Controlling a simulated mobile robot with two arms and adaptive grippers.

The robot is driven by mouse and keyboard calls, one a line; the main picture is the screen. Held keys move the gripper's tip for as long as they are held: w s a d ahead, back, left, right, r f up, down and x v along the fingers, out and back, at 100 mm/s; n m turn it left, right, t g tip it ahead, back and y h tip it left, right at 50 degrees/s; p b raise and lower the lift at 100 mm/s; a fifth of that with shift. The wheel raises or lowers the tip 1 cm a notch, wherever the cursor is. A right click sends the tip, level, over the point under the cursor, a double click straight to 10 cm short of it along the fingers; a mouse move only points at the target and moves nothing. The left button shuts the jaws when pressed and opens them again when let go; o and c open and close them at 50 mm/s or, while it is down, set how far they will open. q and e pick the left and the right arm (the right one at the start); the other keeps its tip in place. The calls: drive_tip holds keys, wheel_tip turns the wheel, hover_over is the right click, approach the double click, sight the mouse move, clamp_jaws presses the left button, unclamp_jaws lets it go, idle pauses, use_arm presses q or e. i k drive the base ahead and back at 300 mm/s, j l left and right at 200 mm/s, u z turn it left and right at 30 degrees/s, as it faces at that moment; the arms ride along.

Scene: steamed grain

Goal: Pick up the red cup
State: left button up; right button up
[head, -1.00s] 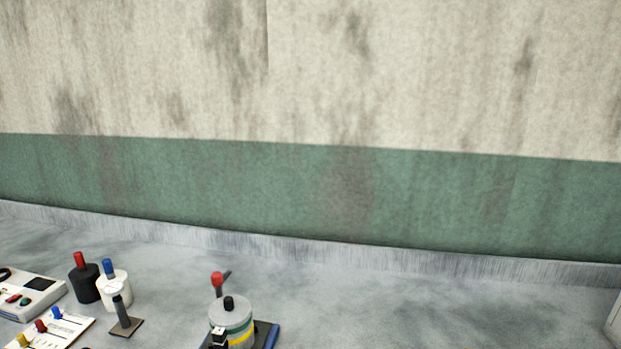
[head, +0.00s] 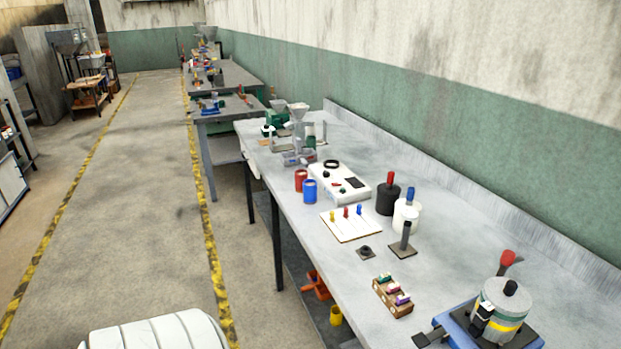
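The red cup (head: 300,180) stands upright on the grey workbench (head: 357,267), close to its left edge. A blue cup (head: 310,191) stands just in front of it and hides a small part of it. Neither of my grippers is in view.
A white control box (head: 350,196) lies right of the cups, and a metal grinder-like device (head: 298,150) stands behind them. A white board with colored pegs (head: 332,226), black and white weights and a block of colored pieces (head: 391,297) are nearer. The floor aisle left of the bench is clear.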

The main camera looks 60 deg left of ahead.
sight(300, 176)
drive_tip(key=u, duration=1.85)
drive_tip(key=z, duration=0.45)
drive_tip(key=l+z, duration=0.15)
drive_tip(key=z, duration=0.75)
drive_tip(key=l+z, duration=0.15)
drive_tip(key=z, duration=0.25)
drive_tip(key=u, duration=1.85)
drive_tip(key=i+j+u, duration=0.7)
drive_tip(key=i, duration=0.2)
drive_tip(key=i+u, duration=0.4)
drive_tip(key=i, duration=0.05)
